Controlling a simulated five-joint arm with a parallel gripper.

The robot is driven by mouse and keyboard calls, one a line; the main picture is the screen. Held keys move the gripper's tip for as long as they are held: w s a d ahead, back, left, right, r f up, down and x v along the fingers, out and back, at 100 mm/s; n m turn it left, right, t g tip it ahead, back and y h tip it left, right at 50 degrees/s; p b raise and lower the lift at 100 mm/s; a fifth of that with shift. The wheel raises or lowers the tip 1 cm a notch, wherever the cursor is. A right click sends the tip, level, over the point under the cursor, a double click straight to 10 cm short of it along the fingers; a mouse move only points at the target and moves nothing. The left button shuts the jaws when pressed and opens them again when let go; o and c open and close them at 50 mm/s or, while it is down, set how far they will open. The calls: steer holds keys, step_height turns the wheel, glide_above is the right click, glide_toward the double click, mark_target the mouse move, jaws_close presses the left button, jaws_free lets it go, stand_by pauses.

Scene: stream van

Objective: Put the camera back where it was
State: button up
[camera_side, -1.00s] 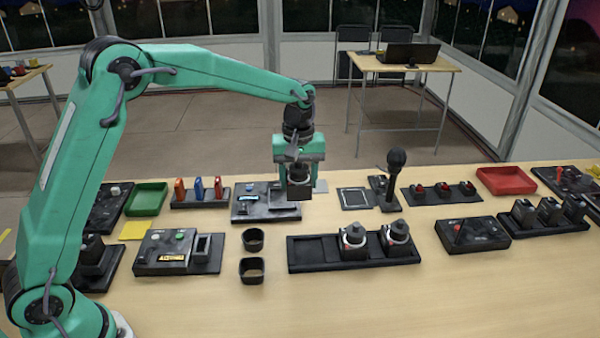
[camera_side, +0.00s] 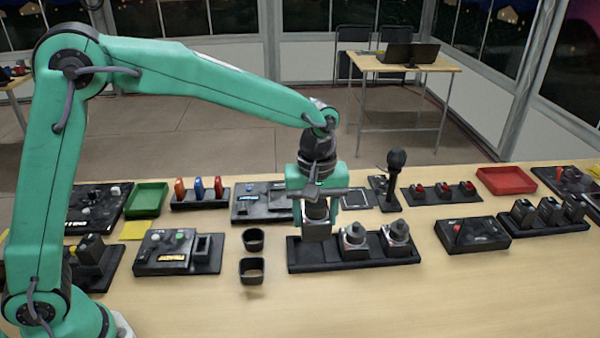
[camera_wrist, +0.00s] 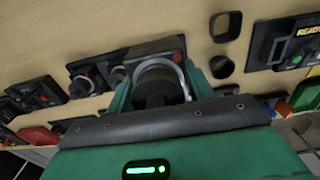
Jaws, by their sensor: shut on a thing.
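My gripper (camera_side: 316,208) is shut on a small dark camera (camera_side: 317,232), held upright over the left end of a long black tray (camera_side: 345,264). Whether its underside touches the tray cannot be told. Two similar cameras with round tops, one in the middle (camera_side: 353,243) and one at the right (camera_side: 396,239), stand in the tray. The left part of the tray has no camera standing in it apart from the held one above. In the wrist view the held camera's round dark top (camera_wrist: 160,85) sits between the green fingers.
Two black cups (camera_side: 252,270) stand left of the tray. A flat black dock (camera_side: 262,203) lies behind, and a microphone (camera_side: 396,165) rises behind the tray. A control box (camera_side: 472,234) is to the right. The front of the table is clear.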

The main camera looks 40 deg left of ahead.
steer(key=s+d, duration=0.4)
steer(key=s, duration=0.1)
steer(key=shift+s+d+r, duration=0.15)
steer(key=shift+s+d, duration=0.1)
steer(key=shift+d, duration=0.05)
steer(key=w+a+f, duration=0.7)
steer(key=w+a, duration=0.1)
steer(key=shift+w, duration=0.3)
steer(key=shift+f, duration=0.1)
steer(key=shift+f, duration=1.9)
steer(key=shift+f, duration=0.6)
